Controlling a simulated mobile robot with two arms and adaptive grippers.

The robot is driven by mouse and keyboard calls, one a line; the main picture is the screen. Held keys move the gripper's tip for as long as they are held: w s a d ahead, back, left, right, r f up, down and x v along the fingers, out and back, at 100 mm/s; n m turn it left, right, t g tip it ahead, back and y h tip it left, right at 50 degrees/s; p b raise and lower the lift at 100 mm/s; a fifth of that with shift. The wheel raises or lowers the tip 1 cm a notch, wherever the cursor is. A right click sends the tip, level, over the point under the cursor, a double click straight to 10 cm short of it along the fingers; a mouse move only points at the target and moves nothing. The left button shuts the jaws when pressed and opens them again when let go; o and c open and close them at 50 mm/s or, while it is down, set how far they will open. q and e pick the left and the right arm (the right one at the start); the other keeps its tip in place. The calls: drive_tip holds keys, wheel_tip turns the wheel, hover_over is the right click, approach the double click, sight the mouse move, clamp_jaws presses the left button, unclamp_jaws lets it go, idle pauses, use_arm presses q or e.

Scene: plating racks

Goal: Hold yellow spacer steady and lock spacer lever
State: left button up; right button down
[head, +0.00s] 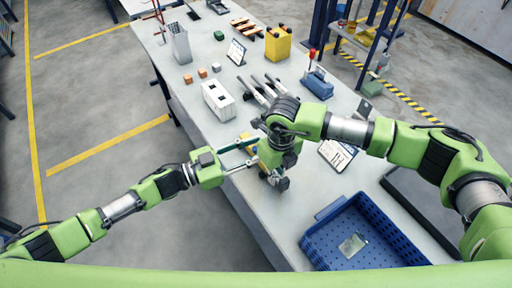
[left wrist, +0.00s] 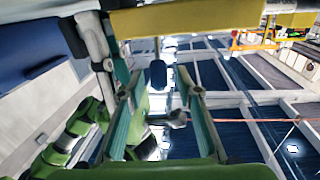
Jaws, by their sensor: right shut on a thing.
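The yellow spacer shows as a long yellow bar (left wrist: 190,18) across the top of the left wrist view; in the head view it is mostly hidden by my right gripper. My right gripper (head: 275,178) points down over the near part of the table, shut on the spacer. My left gripper (head: 246,155) reaches in from the left beside it, with its teal fingers apart. In the left wrist view these fingers (left wrist: 160,92) are open, with a dark rounded piece beyond the gap. I cannot tell whether that piece is the spacer lever.
A blue crate (head: 314,246) stands at the table's near right. A white block with slots (head: 218,101), a blue device (head: 318,84) and a yellow block (head: 278,45) stand farther back on the grey table (head: 190,85). Dark rods lie close to my right gripper.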

use_arm(q)
drive_tip(key=shift+w+d, duration=0.15)
drive_tip(key=shift+d, duration=0.15)
clamp_jaws()
drive_tip(key=shift+f, duration=0.15)
drive_tip(key=shift+s+a+f+m+t+h, duration=0.15)
drive_tip(key=shift+a+f+t+h, duration=0.15)
drive_tip(key=shift+h, duration=0.45)
drive_tip(key=shift+s+a+f+m+t+h, duration=0.2)
drive_tip(key=shift+t+h, duration=0.25)
drive_tip(key=shift+h, duration=0.35)
drive_tip(key=shift+s+a+f+m+t+h, duration=0.1)
drive_tip(key=shift+a+f+m+t+h, duration=0.2)
drive_tip(key=shift+h, duration=0.45)
drive_tip(key=shift+a+r, duration=0.1)
drive_tip(key=shift+s+h, duration=0.25)
drive_tip(key=shift+h, duration=0.25)
